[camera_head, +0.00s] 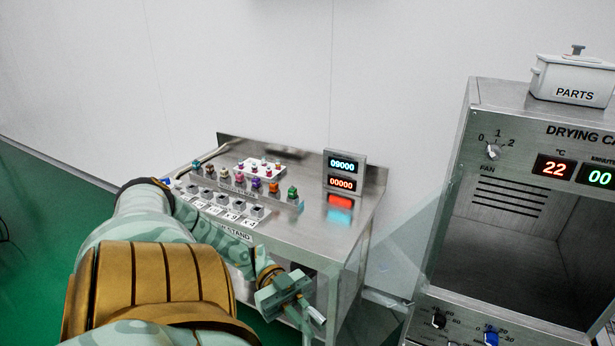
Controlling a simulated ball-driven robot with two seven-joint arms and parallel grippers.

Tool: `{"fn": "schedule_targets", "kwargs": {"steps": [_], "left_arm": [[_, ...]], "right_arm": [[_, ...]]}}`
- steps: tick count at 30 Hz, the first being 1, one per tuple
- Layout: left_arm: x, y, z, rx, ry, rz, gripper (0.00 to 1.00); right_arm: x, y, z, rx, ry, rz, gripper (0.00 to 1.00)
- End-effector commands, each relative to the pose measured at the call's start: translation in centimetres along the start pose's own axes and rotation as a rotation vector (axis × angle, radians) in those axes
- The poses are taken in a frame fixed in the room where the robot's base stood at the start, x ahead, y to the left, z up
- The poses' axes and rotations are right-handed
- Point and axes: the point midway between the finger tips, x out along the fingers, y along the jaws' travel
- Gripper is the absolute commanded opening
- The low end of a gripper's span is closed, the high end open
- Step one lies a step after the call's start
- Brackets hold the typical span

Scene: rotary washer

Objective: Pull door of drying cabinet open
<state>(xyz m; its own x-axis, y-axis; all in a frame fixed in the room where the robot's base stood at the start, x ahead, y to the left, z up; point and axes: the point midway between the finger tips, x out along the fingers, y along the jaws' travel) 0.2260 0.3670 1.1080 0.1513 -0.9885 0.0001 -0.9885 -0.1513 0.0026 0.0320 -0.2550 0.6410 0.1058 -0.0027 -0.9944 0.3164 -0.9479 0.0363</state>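The drying cabinet (462,140) is a steel box at the right, cut off by the frame edge. Its chamber (500,255) is visible through the front opening. A clear, glass-like panel (412,235) stretches left from the cabinet's left front edge and looks like the door, swung outward. Its handle cannot be made out. My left gripper (308,318) is in front of the steel stand, left of the panel and apart from it. Nothing is visible in it; its finger gap is too unclear to tell. My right gripper is out of view.
The steel stand (300,245) holds coloured parts, small labelled holders and a display box (343,172). A white PARTS pot (573,82) sits on the cabinet. Knobs (438,320) are below the chamber.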

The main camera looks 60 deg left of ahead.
Motion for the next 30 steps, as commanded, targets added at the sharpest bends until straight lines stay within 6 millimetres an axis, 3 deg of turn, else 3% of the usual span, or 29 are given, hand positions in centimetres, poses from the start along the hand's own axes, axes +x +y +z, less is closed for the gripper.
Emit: {"fn": "schedule_targets", "kwargs": {"steps": [1, 2, 14, 17, 27, 30], "left_arm": [[0.0, 0.1, 0.2, -0.001, -0.006, 0.001, 0.24], [0.0, 0.1, 0.2, -0.001, -0.005, 0.001, 0.30], [-0.9, 0.0, 0.2, 0.000, -0.004, 0.000, 0.30], [-2.6, 0.0, 0.3, -0.001, -0.006, -0.001, 0.30], [-12.0, 0.0, 0.8, -0.001, -0.010, -0.002, 0.30], [-14.1, 0.0, 0.7, -0.002, -0.009, -0.003, 0.30]], "right_arm": [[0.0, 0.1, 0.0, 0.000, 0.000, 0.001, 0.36], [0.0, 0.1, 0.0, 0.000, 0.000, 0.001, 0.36], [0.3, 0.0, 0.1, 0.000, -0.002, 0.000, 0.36], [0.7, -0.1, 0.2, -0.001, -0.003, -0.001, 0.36], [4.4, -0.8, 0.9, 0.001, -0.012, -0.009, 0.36], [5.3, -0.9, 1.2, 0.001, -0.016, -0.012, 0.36]]}}
